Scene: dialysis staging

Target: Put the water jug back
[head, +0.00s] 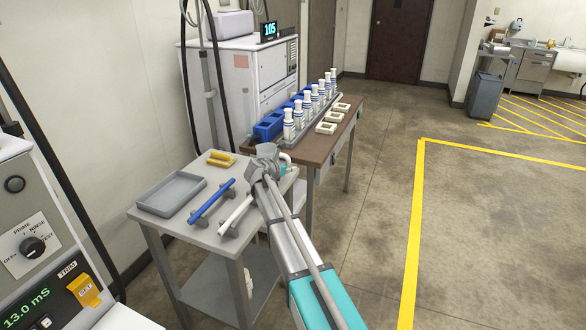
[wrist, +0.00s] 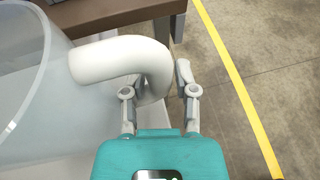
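The water jug (wrist: 45,110) is a large translucent tub with a thick, curved white handle (wrist: 120,57), filling the left of the wrist view. My gripper (wrist: 158,90) has one finger on each side of the handle's downturned end, close against it, and appears shut on it. In the head view my gripper (head: 284,168) is at the right end of the small grey table (head: 190,232). A bit of the white handle (head: 287,157) shows beside it there. My arm hides most of the jug in that view, so what it rests on is unclear.
The grey table holds a grey tray (head: 170,205), yellow blocks (head: 221,158), a blue bar (head: 212,202) and a white bar (head: 236,213). Behind it a brown table (head: 318,148) carries several white bottles (head: 307,100) and blue containers (head: 268,127). Open floor lies to the right.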

